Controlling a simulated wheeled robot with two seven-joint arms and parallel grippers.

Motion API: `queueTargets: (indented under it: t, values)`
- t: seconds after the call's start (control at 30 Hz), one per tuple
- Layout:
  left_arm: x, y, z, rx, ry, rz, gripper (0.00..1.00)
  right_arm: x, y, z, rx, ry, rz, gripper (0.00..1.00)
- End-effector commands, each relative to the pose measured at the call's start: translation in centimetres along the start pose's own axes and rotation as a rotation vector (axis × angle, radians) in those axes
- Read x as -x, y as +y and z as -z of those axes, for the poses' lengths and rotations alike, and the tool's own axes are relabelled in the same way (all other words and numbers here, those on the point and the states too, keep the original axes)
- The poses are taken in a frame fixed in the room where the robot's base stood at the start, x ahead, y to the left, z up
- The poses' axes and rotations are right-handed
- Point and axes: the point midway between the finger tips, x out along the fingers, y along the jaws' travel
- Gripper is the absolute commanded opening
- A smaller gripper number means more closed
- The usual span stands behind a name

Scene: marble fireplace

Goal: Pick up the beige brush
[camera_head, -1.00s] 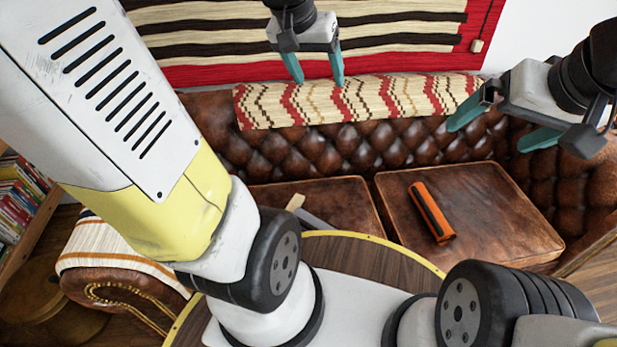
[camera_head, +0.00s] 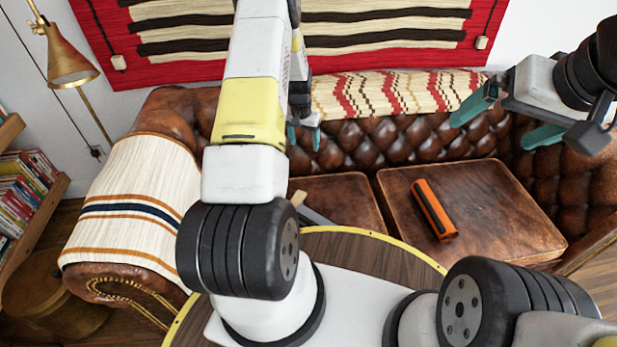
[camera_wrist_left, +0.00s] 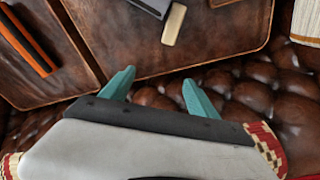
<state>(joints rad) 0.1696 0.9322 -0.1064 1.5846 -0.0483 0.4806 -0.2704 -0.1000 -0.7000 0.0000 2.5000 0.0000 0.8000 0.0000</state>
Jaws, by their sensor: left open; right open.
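A small beige block-like piece, which looks like the beige brush (camera_head: 298,198), lies on the left seat cushion of the sofa. In the left wrist view the beige brush (camera_wrist_left: 174,24) shows near the top, beside a dark grey item (camera_wrist_left: 148,6) cut off by the frame edge. In the head view my left arm partly hides this area. My left gripper (camera_head: 303,137) is open and empty near the sofa's backrest, apart from the brush; its teal fingers also show in the left wrist view (camera_wrist_left: 158,88). My right gripper (camera_head: 493,128) is open and empty in front of the backrest at the right.
An orange and black object (camera_head: 435,210) lies on the right seat cushion (camera_head: 490,205). A round wooden table (camera_head: 355,255) with a yellow rim stands in front of the sofa. A brass lamp (camera_head: 70,65) and a bookshelf (camera_head: 30,190) are at the left.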

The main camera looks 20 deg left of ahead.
Motion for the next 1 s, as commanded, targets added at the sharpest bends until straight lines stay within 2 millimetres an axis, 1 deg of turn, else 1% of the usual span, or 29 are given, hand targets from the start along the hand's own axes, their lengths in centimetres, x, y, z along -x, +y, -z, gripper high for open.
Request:
queueTargets:
  t: [0.03,0.07,0.1,0.17,0.2,0.3,0.33,0.43,0.57,0.87,1.0]
  values:
    - [-3.2,-0.5,-0.8,-0.005,-0.024,0.002,0.69,0.0,0.0,0.0,0.000,0.000,0.000,0.99]
    - [-4.8,-0.7,-1.1,-0.010,-0.033,0.003,0.69,0.0,0.0,0.0,0.000,0.000,0.000,0.99]
    - [-6.8,-1.0,-1.6,-0.015,-0.047,0.005,0.69,0.0,0.0,0.0,0.000,0.000,0.000,0.99]
    - [-9.8,-1.3,-2.5,-0.023,-0.064,0.007,0.69,0.0,0.0,0.0,0.000,0.000,0.000,0.99]
    - [-11.6,-1.5,-3.1,-0.028,-0.074,0.007,0.69,0.0,0.0,0.0,0.000,0.000,0.000,0.99]
    - [-15.4,-1.8,-4.6,-0.041,-0.097,0.008,0.69,0.0,0.0,0.0,0.000,0.000,0.000,0.99]
    - [-16.3,-1.8,-5.0,-0.044,-0.102,0.008,0.69,0.0,0.0,0.0,0.000,0.000,0.000,0.99]
    - [-18.4,-1.9,-6.0,-0.051,-0.114,0.009,0.69,0.0,0.0,0.0,0.000,0.000,0.000,0.99]
    - [-19.8,-1.9,-6.6,-0.056,-0.121,0.009,0.69,0.0,0.0,0.0,0.000,0.000,0.000,0.99]
    - [-23.1,-2.1,-6.8,-0.056,-0.121,0.009,0.69,0.0,0.0,0.0,0.000,0.000,0.000,0.99]
    - [-25.3,-2.3,-6.9,-0.055,-0.121,0.008,0.69,0.0,0.0,0.0,0.000,0.000,0.000,0.99]
